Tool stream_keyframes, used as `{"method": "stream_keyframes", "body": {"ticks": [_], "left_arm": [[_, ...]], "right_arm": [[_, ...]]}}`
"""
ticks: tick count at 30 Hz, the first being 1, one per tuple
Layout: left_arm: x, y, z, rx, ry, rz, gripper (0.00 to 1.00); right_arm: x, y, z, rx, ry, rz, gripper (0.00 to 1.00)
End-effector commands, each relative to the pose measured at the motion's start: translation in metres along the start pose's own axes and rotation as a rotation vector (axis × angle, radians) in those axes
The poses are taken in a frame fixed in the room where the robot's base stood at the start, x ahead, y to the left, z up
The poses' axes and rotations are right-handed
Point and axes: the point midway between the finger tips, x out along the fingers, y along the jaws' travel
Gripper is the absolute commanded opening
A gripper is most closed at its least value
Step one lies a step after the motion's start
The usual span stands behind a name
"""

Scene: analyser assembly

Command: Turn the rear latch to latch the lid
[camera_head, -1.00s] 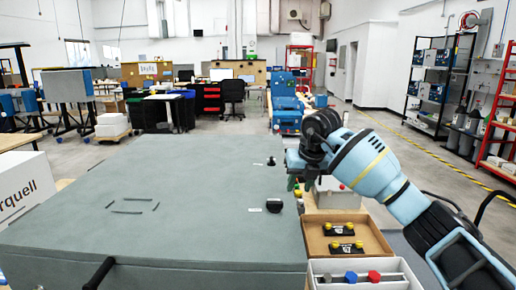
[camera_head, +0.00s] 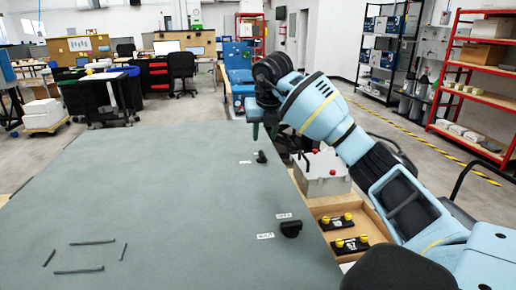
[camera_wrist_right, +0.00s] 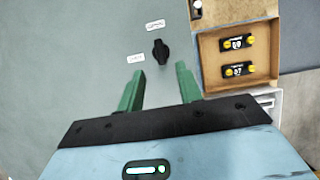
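The large grey-green lid (camera_head: 170,200) fills the lower left of the head view. Two black latch knobs sit along its right edge: a far one (camera_head: 261,157) and a near one (camera_head: 291,228), each beside small white labels. My right gripper (camera_head: 265,131) is raised, its green fingers pointing down, and overlaps the scene just above the far knob in the head view. In the right wrist view, the open fingers (camera_wrist_right: 158,85) are apart and empty. A black knob (camera_wrist_right: 160,50) with two labels lies ahead of them, untouched. My left gripper is out of view.
Right of the lid, an open cardboard tray (camera_head: 373,222) holds two black parts with yellow knobs; it also shows in the wrist view (camera_wrist_right: 207,75). A grey box (camera_head: 322,177) with red buttons stands behind it.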

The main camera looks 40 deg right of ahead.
Motion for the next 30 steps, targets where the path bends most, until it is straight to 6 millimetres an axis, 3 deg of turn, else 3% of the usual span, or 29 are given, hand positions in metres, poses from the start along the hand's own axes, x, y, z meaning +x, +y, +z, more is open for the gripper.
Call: {"method": "stream_keyframes", "body": {"ticks": [18,30], "left_arm": [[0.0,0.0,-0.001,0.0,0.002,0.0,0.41],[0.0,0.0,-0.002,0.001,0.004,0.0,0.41]], "right_arm": [[0.072,0.0,-0.001,0.0,0.001,0.0,0.35],[0.077,0.0,0.0,-0.001,0.0,0.001,0.33]]}}
